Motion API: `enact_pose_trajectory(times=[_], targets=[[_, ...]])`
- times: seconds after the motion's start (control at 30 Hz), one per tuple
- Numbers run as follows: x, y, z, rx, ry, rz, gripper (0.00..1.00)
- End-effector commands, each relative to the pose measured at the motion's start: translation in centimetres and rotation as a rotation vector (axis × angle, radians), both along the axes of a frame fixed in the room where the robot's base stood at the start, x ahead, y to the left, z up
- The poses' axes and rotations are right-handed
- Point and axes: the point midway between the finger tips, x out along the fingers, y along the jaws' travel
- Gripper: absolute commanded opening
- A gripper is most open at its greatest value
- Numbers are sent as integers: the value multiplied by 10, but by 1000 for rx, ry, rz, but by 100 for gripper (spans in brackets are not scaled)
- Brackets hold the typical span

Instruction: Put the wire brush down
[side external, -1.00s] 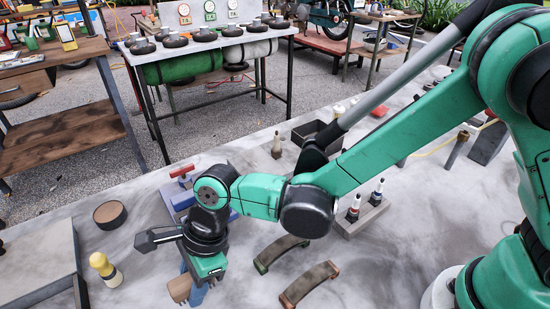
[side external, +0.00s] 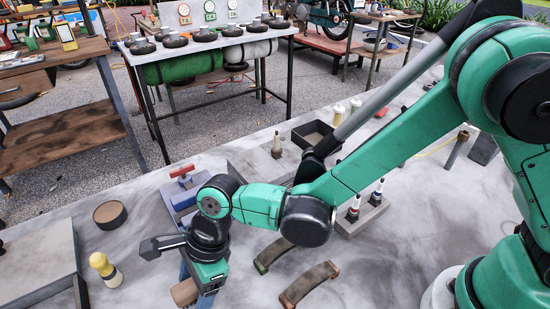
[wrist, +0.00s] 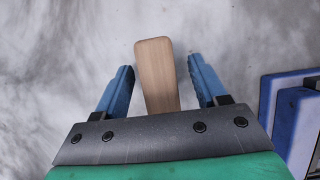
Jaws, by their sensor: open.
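The wire brush (wrist: 157,72) shows in the wrist view as a pale wooden handle between my gripper's two blue fingers, with a gap on each side. Its bristles are not visible. In the side view the brush (side external: 184,292) is a small brown block low in the picture, beside the fingers and partly hidden by them. My gripper (wrist: 160,64) is open around the brush and points down at the grey worktop (side external: 150,250). I cannot tell for certain whether the brush touches the worktop.
A blue vise (side external: 180,197) with a red handle stands just behind my gripper. A rack (side external: 362,217) stands further right.

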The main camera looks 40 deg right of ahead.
Motion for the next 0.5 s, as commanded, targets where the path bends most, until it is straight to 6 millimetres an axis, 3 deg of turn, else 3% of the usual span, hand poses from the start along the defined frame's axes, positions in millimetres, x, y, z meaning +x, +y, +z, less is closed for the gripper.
enact_pose_trajectory(times=[0.17,0.5], targets=[[0,-6,15,0,0,-1,65],[0,-30,74,1,0,-2,65]])
